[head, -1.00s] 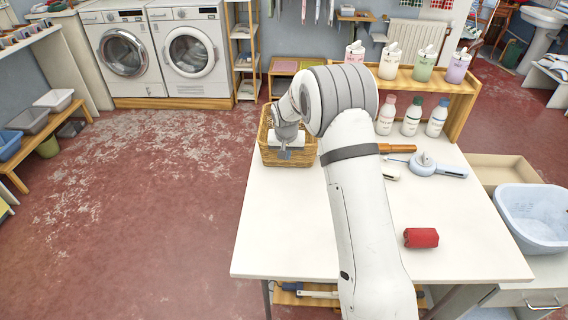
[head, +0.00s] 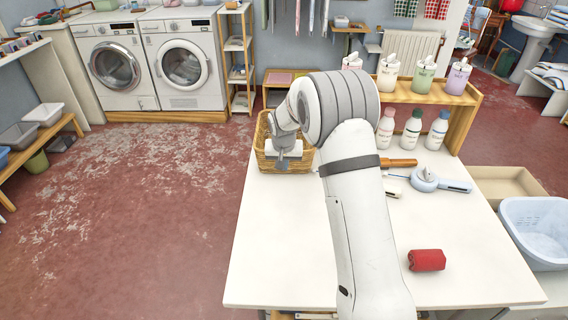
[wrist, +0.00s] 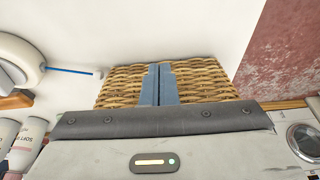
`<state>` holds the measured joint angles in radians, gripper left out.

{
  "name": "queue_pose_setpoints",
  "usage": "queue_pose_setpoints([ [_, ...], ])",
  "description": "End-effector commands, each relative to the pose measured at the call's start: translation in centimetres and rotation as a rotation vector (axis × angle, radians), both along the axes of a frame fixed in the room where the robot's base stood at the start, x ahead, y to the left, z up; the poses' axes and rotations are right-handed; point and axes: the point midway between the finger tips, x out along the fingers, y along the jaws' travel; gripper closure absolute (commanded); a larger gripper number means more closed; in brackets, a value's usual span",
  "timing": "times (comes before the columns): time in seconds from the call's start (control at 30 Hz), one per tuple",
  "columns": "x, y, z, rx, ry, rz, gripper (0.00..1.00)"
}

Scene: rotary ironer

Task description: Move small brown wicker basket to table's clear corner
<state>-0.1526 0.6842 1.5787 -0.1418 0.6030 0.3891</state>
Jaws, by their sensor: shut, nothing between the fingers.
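The small brown wicker basket (head: 267,162) sits at the far left corner of the white table (head: 275,240), partly hidden behind my arm. My gripper (head: 282,166) is at the basket's near side. In the wrist view, its two blue fingers (wrist: 159,70) are shut together, with nothing between them. They lie in front of the woven basket wall (wrist: 115,88); I cannot tell whether they touch it. The table's near left corner (head: 243,287) is bare.
A red block (head: 426,260) lies near the table's right side. A blue-and-white tool (head: 425,180) and an orange-handled one (head: 398,162) lie farther back. Several bottles (head: 411,130) stand by a wooden shelf (head: 462,118). A blue tub (head: 535,230) is at the right.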

Motion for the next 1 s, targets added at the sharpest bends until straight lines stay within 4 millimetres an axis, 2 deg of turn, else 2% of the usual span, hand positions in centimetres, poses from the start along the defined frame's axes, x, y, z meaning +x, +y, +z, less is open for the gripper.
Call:
queue_pose_setpoints([
  [0.07, -1.2, 0.3, -0.3, 0.000, -0.002, 0.002, 1.00],
  [0.3, -2.9, 0.6, 5.2, 0.001, -0.004, 0.002, 1.00],
  [0.5, -3.8, 0.7, 8.4, 0.000, -0.002, 0.002, 1.00],
  [0.83, -4.8, 0.4, 10.2, -0.001, 0.000, 0.003, 1.00],
  [0.93, -6.7, -0.5, 12.0, -0.001, 0.003, 0.009, 1.00],
  [1.0, -8.9, -1.5, 13.7, -0.002, 0.006, 0.015, 1.00],
])
